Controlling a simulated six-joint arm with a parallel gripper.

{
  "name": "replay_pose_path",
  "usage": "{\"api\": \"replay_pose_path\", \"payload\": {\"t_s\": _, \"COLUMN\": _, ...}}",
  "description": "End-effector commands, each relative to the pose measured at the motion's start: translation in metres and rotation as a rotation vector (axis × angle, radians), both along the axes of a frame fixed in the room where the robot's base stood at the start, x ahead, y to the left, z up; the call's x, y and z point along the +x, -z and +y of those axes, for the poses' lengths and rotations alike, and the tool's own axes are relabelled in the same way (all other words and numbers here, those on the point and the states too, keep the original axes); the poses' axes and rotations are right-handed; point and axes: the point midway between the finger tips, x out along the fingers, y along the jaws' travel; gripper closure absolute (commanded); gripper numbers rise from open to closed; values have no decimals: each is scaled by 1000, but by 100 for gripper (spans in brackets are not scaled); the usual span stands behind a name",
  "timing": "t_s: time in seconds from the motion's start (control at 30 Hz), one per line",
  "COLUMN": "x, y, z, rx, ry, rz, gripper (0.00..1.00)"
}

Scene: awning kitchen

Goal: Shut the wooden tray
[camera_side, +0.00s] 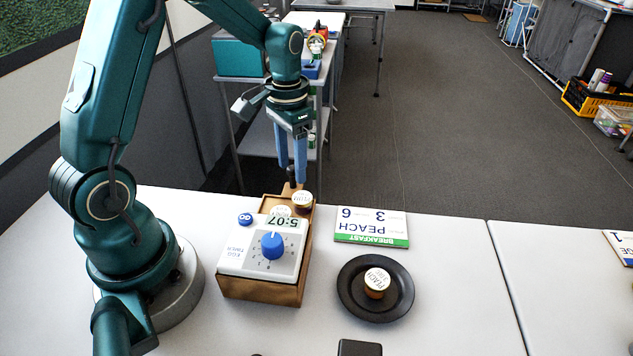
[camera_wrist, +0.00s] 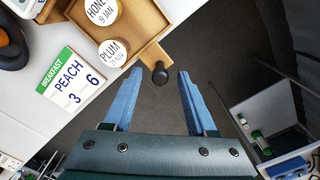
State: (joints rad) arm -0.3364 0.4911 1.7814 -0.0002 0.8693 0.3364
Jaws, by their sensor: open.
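The wooden tray (camera_side: 271,204) is pulled out from the far side of a wooden box (camera_side: 262,290) with a white egg timer on top. In the wrist view the tray (camera_wrist: 146,22) holds a honey jar (camera_wrist: 101,12) and a plum jar (camera_wrist: 112,52). A dark knob (camera_wrist: 160,72) stands on a tab at its outer end; it also shows in the side view (camera_side: 291,175). My gripper (camera_side: 292,182) is open and points down at the knob. In the wrist view the knob appears between the fingertips (camera_wrist: 159,73); whether they touch it I cannot tell.
The egg timer (camera_side: 240,259) reads 5:07. A black plate (camera_side: 347,300) with a peach jar (camera_side: 376,283) sits to the right, near a breakfast card (camera_side: 371,226) reading PEACH 3 6. The tray's outer end lies at the table's far edge.

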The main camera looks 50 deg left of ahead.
Motion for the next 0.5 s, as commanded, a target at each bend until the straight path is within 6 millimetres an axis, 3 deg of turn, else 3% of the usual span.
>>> {"api": "replay_pose_path", "payload": {"t_s": 0.03, "x": 0, "y": 0, "z": 0, "rx": 0, "ry": 0, "rz": 0, "gripper": 47}}
{"api": "replay_pose_path", "payload": {"t_s": 0.17, "x": 0, "y": 0, "z": 0, "rx": 0, "ry": 0, "rz": 0, "gripper": 97}}
{"api": "replay_pose_path", "payload": {"t_s": 0.2, "x": 0, "y": 0, "z": 0, "rx": 0, "ry": 0, "rz": 0, "gripper": 100}}
{"api": "replay_pose_path", "payload": {"t_s": 0.5, "x": 0, "y": -1, "z": 0, "rx": 0, "ry": 0, "rz": -1, "gripper": 100}}
